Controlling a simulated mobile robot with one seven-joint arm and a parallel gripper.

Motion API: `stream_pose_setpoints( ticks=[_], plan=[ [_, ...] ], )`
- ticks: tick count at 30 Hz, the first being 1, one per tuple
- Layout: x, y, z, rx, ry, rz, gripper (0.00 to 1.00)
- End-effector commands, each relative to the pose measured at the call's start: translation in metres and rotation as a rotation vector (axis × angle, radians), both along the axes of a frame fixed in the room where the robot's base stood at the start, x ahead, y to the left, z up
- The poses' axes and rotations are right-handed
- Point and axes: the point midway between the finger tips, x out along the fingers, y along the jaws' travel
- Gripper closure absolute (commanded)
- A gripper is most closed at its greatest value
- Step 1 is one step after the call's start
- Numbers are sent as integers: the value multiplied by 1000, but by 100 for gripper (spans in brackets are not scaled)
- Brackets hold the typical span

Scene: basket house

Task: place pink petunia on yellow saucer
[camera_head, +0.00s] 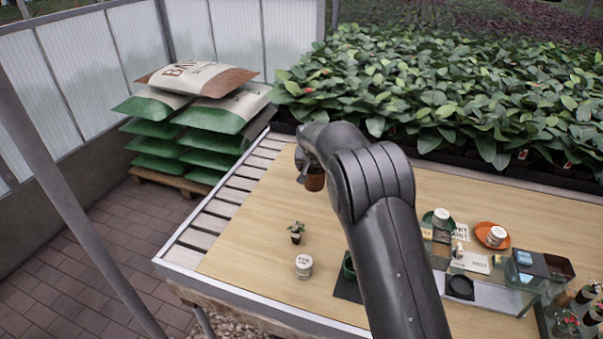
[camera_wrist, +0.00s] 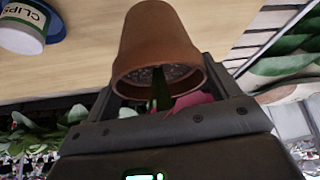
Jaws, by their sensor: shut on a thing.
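My gripper (camera_head: 303,165) is shut on a terracotta pot (camera_wrist: 160,45), with one finger on each side of its rim. A green stem and a bit of pink petal (camera_wrist: 195,100) show at the pot's mouth, so this looks like the pink petunia; most of the flower is hidden by the gripper. In the head view the pot (camera_head: 315,181) hangs below my gripper over the far left part of the table, partly behind my arm. I see no yellow saucer; my arm covers part of the table.
On the wooden table (camera_head: 250,225) are a small potted plant (camera_head: 296,232), a white jar (camera_head: 304,266), a green saucer (camera_head: 428,217) and an orange saucer (camera_head: 482,229). The wrist view shows a CLIPS jar (camera_wrist: 22,30) on a blue saucer (camera_wrist: 55,22). Leafy plants (camera_head: 440,80) line the back.

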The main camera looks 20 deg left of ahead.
Motion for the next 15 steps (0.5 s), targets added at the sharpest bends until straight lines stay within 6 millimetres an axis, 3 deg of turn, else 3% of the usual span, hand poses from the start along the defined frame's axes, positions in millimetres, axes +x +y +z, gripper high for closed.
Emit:
stream_pose_setpoints(
  ticks=[11, 15],
  plan=[
    [1, -15, 8, 0, -1, -2, 46],
    [11, -39, 8, -3, -1, -37, 46]
  ],
)
